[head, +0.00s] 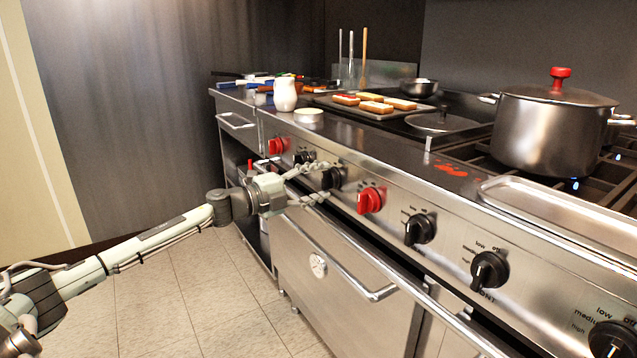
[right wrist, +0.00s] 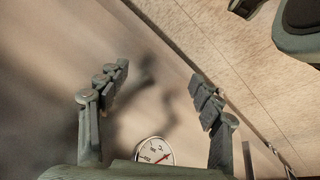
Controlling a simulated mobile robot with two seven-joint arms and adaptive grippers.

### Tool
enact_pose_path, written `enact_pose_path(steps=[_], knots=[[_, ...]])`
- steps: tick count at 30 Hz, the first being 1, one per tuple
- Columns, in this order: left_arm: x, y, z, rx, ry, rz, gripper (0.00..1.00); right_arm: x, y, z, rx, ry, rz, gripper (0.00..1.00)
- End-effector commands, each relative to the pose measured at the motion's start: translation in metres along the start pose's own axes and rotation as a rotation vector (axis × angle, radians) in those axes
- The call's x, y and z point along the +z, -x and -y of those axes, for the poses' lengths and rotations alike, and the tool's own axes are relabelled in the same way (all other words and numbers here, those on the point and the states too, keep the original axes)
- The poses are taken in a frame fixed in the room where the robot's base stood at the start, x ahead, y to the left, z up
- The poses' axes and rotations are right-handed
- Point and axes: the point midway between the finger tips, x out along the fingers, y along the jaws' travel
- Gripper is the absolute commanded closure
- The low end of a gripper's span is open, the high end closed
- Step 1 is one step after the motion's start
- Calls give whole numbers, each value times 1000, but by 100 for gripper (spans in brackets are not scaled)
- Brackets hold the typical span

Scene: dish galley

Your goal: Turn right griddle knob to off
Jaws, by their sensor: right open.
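A row of knobs runs along the steel range front. My left gripper (head: 333,179) is at a black knob (head: 334,177) below the griddle (head: 352,108), with one finger above it and one below. The fingers are spread apart; I cannot tell whether they touch the knob. Its pointer setting is partly hidden by the fingers. Another black knob (head: 303,157) is just left of it and a red knob (head: 370,200) just right. My right gripper (right wrist: 165,95) is open and empty in the right wrist view, facing a steel panel with a round dial (right wrist: 155,152).
More black knobs (head: 420,229) continue to the right. An oven door handle (head: 345,255) juts out below. A large pot (head: 550,130) stands on the burners, and a steel tray (head: 570,220) lies at the front edge. The tiled floor at left is clear.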

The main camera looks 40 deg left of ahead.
Motion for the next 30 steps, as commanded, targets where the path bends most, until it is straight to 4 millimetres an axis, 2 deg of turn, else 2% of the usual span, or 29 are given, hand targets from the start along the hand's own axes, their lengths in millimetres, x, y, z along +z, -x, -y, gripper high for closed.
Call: enact_pose_path(steps=[10, 14, 30], knots=[[0, 1, 0, 0, 1, 1, 38, -2, -1, 0, 1, -2, -4, 35], [0, 7, -1, 2, 1, 1, 38, -2, -1, 0, 0, -2, -3, 35], [-1, 84, -3, 4, 2, 0, 38, -1, 0, 0, -1, -1, -1, 35]])
